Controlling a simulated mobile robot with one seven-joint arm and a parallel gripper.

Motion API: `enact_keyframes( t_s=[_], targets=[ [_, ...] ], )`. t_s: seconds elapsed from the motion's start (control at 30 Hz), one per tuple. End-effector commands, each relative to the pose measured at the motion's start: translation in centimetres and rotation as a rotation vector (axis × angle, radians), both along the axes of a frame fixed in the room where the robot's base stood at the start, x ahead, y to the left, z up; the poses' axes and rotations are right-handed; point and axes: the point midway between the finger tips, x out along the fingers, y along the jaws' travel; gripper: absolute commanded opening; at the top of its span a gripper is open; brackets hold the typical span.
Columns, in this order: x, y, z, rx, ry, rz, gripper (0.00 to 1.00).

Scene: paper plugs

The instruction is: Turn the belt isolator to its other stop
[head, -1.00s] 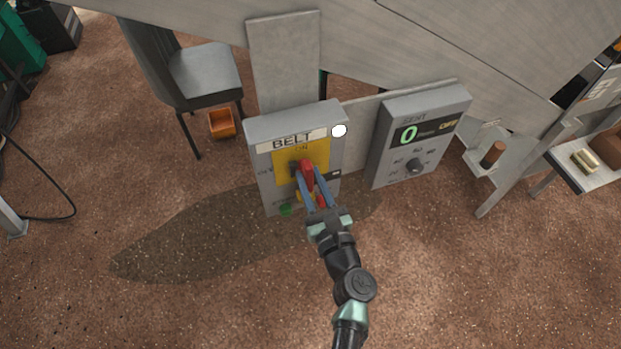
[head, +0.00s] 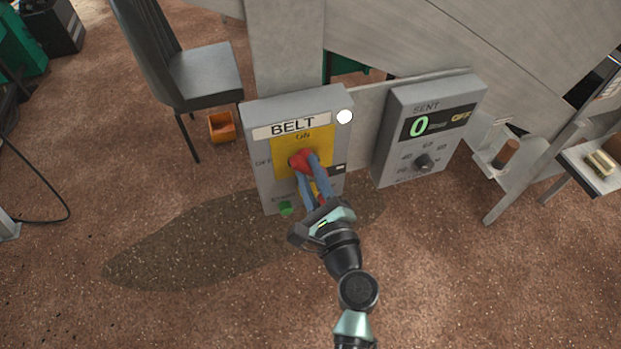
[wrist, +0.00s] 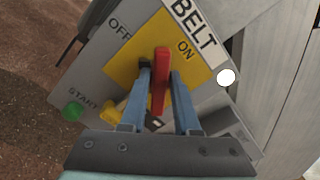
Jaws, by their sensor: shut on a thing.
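The belt isolator is a red handle (head: 302,160) on a yellow plate (head: 318,140), set in a grey box (head: 258,192) labelled BELT. ON is printed at the plate's top and OFF at its left. The red handle (wrist: 160,75) shows in the wrist view, pointing between the OFF and ON marks. My gripper (head: 309,163) is shut on the handle, one blue finger on each side. The fingers and palm hide part of the handle and the lower plate.
A green START button (head: 285,208) is at the box's lower left, and a white disc (head: 344,117) at its upper right. A second grey box (head: 394,168) labelled SENT, with a knob (head: 424,163), stands close to the right. A chair (head: 205,76) stands behind left.

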Motion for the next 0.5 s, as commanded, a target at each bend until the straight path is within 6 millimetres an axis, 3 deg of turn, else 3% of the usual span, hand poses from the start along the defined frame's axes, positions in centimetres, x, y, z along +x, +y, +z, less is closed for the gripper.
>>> enact_keyframes(
  t_s=[0.5],
  targets=[
    [-0.09,0.23,-0.88,-0.462,-0.150,0.000,0.00]
  ],
)
